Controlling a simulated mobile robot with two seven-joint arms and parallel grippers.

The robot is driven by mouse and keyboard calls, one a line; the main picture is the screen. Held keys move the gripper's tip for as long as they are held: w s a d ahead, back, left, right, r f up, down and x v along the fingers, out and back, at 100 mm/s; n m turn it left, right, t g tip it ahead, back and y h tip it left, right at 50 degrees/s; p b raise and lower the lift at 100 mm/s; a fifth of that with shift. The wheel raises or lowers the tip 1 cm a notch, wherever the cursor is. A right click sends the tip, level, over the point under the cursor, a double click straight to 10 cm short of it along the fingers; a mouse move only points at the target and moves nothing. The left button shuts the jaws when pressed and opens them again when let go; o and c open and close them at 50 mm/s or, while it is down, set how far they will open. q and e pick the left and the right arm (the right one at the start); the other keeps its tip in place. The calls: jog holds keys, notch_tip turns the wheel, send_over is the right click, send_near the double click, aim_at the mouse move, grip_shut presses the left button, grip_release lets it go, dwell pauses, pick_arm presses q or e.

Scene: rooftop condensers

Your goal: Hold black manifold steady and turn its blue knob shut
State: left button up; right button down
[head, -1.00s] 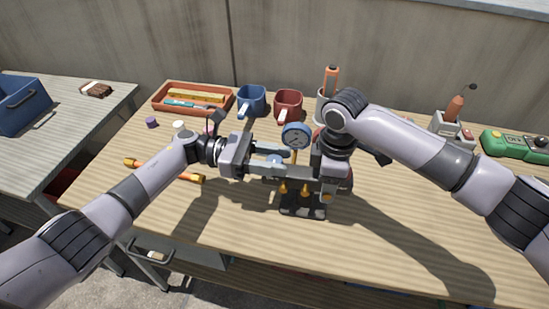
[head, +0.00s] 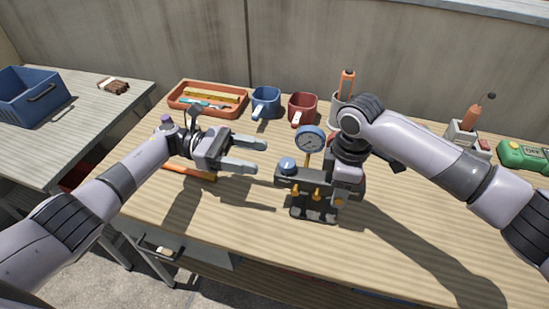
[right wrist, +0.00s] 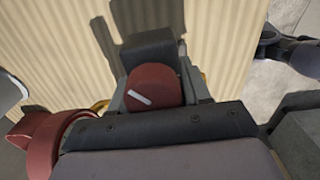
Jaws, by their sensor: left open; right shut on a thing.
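The black manifold (head: 298,212) stands upright on the wooden table, with yellow fittings and a round gauge (head: 310,140) on top. Its blue knob (head: 288,165) is on the manifold's left end, in plain view. My left gripper (head: 257,156) is open and empty, left of the blue knob and apart from it, fingers pointing at it. My right gripper (head: 346,188) is shut on the manifold's right part, which it partly hides. In the right wrist view a red knob (right wrist: 152,87) with a white pointer line shows by the gripper; the blue knob is not visible there.
Behind stand an orange tray (head: 180,107), a blue mug (head: 265,102) and a red mug (head: 303,106). An orange bar (head: 190,172) lies beneath my left arm. A green device (head: 520,155) sits far right. The table front is clear.

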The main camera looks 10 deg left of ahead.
pick_arm(q)
jog(key=shift+w+a, duration=0.15)
jog(key=shift+a, duration=0.8)
jog(key=shift+w+a, duration=0.1)
jog(key=shift+a, duration=0.85)
pick_arm(e)
grip_release()
notch_tip(320, 180, up, 7)
jog(key=p, duration=0.6)
jog(key=shift+f, duration=0.15)
jog(key=shift+r, duration=0.25)
pick_arm(q)
jog(key=shift+r+b, duration=0.3)
jog(key=shift+r, duration=2.5)
pick_arm(e)
jog(key=shift+r, duration=0.95)
pick_arm(q)
jog(key=shift+s, duration=0.1)
pick_arm(e)
jog(key=shift+s, duration=0.1)
